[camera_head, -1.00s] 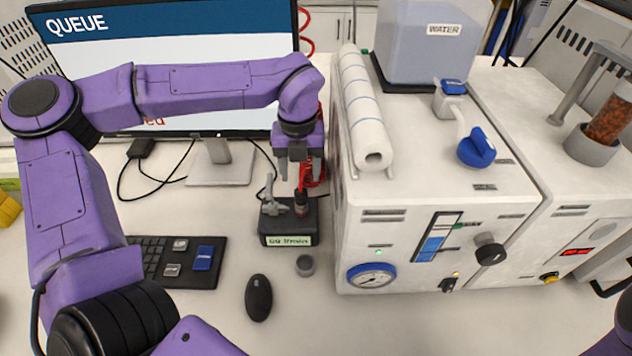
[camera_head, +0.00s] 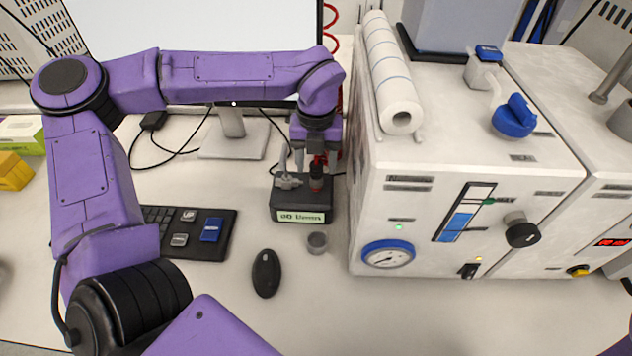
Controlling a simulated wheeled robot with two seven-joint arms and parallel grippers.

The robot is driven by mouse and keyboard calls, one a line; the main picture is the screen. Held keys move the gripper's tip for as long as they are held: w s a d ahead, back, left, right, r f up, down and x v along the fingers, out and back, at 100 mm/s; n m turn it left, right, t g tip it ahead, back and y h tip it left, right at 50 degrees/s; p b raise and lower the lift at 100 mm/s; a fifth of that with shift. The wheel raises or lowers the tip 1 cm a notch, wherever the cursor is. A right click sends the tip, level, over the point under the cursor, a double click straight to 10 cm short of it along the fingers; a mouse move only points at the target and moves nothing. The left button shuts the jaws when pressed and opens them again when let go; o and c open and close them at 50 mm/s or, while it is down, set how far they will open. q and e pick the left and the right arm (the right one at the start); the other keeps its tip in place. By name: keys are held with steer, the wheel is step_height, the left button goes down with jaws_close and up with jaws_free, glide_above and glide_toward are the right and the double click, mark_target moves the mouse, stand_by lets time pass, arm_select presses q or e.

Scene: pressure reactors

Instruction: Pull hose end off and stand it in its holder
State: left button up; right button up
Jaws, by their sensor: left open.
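The hose end (camera_head: 316,183), a dark fitting with a red band, stands upright on a dark block (camera_head: 302,204) with a pale label on its front. A small lever clamp (camera_head: 287,181) sits beside it on the block. The red hose shows only in part behind my gripper. My left gripper (camera_head: 317,164) points down, open, with its fingers around the upper part of the hose end; contact cannot be told. A small grey round cup (camera_head: 317,243), perhaps the holder, stands in front of the block. My right gripper is out of view.
A white reactor cabinet (camera_head: 460,215) with a gauge stands close on the right, carrying a paper roll (camera_head: 391,75). A monitor (camera_head: 190,25) is behind my arm. A keypad (camera_head: 195,234) and a mouse (camera_head: 266,273) lie to the left.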

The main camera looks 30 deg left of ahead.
mark_target(316, 163)
arm_select(q)
step_height(316, 163, down, 3)
steer(key=shift+b, duration=0.65)
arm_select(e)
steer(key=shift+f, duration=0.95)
arm_select(q)
steer(key=shift+r+p, duration=0.1)
steer(key=shift+p, duration=0.25)
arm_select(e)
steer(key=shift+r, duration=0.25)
arm_select(q)
jaws_close()
steer(key=shift+r+p, duration=2.65)
steer(key=shift+r, duration=0.35)
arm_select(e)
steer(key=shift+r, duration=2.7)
